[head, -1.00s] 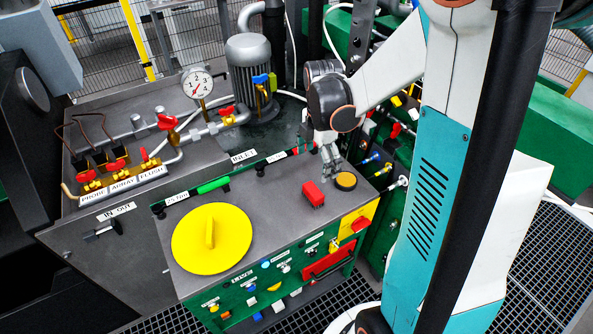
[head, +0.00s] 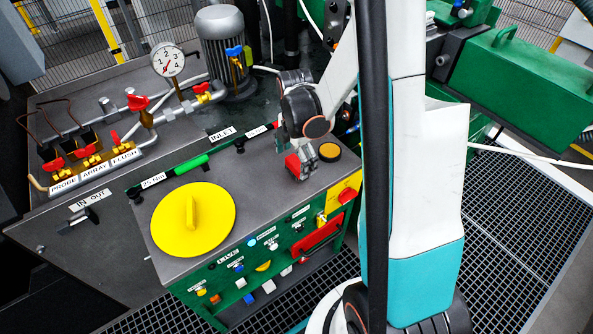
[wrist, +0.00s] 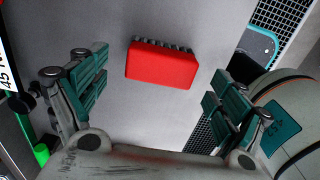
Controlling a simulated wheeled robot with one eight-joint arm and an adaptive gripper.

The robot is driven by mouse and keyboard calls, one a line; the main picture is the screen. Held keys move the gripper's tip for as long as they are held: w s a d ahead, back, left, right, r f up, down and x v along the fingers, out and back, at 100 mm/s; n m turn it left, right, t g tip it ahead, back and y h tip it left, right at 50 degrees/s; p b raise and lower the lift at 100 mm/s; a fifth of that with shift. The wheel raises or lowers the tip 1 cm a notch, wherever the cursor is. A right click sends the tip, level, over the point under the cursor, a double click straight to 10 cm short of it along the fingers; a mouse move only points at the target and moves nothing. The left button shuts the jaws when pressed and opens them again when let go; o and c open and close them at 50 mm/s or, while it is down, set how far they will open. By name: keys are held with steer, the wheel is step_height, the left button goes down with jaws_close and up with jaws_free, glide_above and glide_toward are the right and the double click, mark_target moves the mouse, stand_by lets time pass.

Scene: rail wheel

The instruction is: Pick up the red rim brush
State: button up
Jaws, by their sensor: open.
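The red rim brush (head: 292,165) lies on the dark grey top of the green cabinet, partly hidden behind my gripper (head: 304,162) in the head view. In the wrist view the brush (wrist: 162,66) is a red block with a row of dark bristles along its far edge. My gripper (wrist: 157,88) is open, with one finger on the left and one on the right. The brush lies between and a little beyond the fingers in that picture, with clear gaps on both sides. Nothing is held.
A round black knob with a yellow-orange top (head: 329,152) stands just right of the brush. A large yellow disc with a raised handle (head: 193,219) lies to the left on the same top. Bare surface lies between disc and brush.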

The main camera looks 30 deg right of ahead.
mark_target(295, 163)
step_height(295, 163, down, 2)
steer(key=shift+f, duration=0.15)
steer(key=c, duration=1.2)
steer(key=shift+r, duration=0.2)
step_height(295, 163, up, 20)
steer(key=p, duration=0.6)
steer(key=shift+f+p, duration=0.1)
steer(key=shift+p, duration=0.3)
steer(key=shift+o, duration=1.1)
steer(key=shift+c, duration=0.6)
